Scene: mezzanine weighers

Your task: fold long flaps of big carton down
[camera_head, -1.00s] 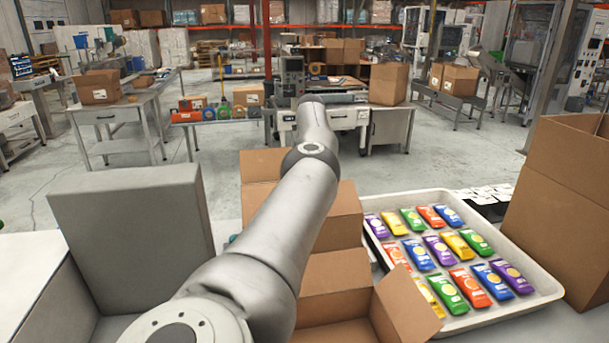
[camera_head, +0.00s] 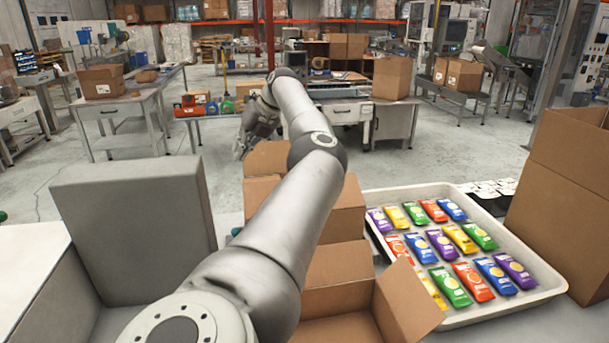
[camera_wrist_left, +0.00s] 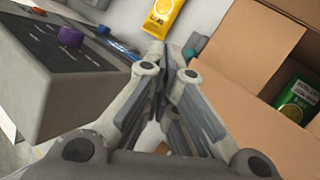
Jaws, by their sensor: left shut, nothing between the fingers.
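An open brown carton (camera_head: 340,273) stands in front of me, its flaps standing up and out; my left arm hides its left part. Another brown carton (camera_head: 345,208) stands just behind it, also partly hidden. A tall brown carton (camera_head: 565,200) stands at the far right. I cannot tell for sure which is the big carton. My left gripper (camera_head: 239,153) is shut and empty, raised beyond the rear carton. In the left wrist view its fingertips (camera_wrist_left: 166,48) are together, left of a carton flap (camera_wrist_left: 250,45) and apart from it. My right gripper is not in view.
A white tray (camera_head: 556,290) of colourful packets lies right of the cartons. A grey box with a raised panel (camera_head: 135,225) stands at the left. In the left wrist view are a control box with a purple knob (camera_wrist_left: 70,36), a yellow packet (camera_wrist_left: 163,17) and a green pack (camera_wrist_left: 296,100) in the carton.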

